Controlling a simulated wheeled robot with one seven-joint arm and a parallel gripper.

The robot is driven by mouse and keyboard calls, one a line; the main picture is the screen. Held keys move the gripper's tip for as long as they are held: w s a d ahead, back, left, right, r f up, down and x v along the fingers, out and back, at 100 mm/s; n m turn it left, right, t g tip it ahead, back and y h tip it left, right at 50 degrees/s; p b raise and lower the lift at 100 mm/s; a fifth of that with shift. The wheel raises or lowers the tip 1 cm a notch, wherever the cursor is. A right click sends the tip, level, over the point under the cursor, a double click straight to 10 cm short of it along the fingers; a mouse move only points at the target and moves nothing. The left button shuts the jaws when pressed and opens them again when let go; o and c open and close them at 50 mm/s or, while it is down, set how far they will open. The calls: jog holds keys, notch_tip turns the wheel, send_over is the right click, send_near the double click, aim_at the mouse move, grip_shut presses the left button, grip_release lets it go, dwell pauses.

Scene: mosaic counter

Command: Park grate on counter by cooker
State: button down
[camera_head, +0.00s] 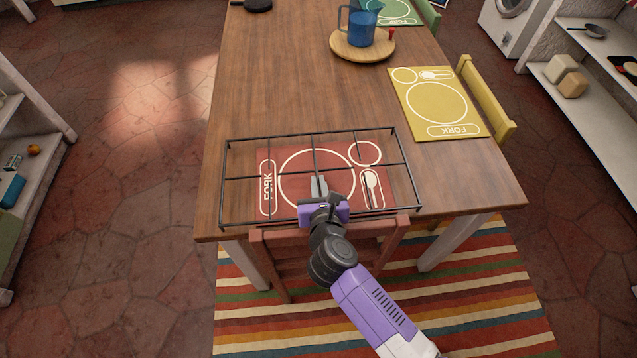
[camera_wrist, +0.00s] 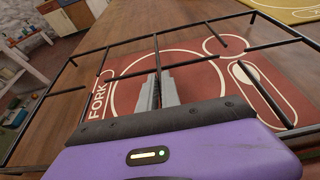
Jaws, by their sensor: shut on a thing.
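The grate (camera_head: 292,136) is a black wire frame with several crossing bars. It lies on or just above the near end of the wooden table, over a red placemat (camera_head: 306,182); I cannot tell whether it touches. My gripper (camera_head: 319,186) is at the near middle of the grate, with its fingers shut on a grate bar. In the wrist view the grate (camera_wrist: 135,42) spreads out beyond the fingers of my gripper (camera_wrist: 157,92), with the red placemat under it. No cooker shows in either view.
The wooden table (camera_head: 280,70) also holds a yellow placemat (camera_head: 437,104) and a round board (camera_head: 362,46) with a blue pitcher (camera_head: 361,28). A red chair (camera_head: 262,240) stands at the near edge and a yellow chair (camera_head: 487,96) at the right. Shelves flank both sides; tiled floor lies open at left.

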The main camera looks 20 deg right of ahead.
jog(key=shift+f, duration=0.25)
jog(key=c, duration=1.6)
grip_release()
jog(key=shift+s+f, duration=0.2)
jog(key=shift+f, duration=0.15)
jog(key=shift+o, duration=0.2)
jog(key=shift+r, duration=0.25)
jog(key=v, duration=0.4)
jog(key=r+v, duration=0.1)
jog(key=v, duration=0.7)
jog(key=shift+w+r, duration=0.15)
jog(key=shift+r, duration=0.1)
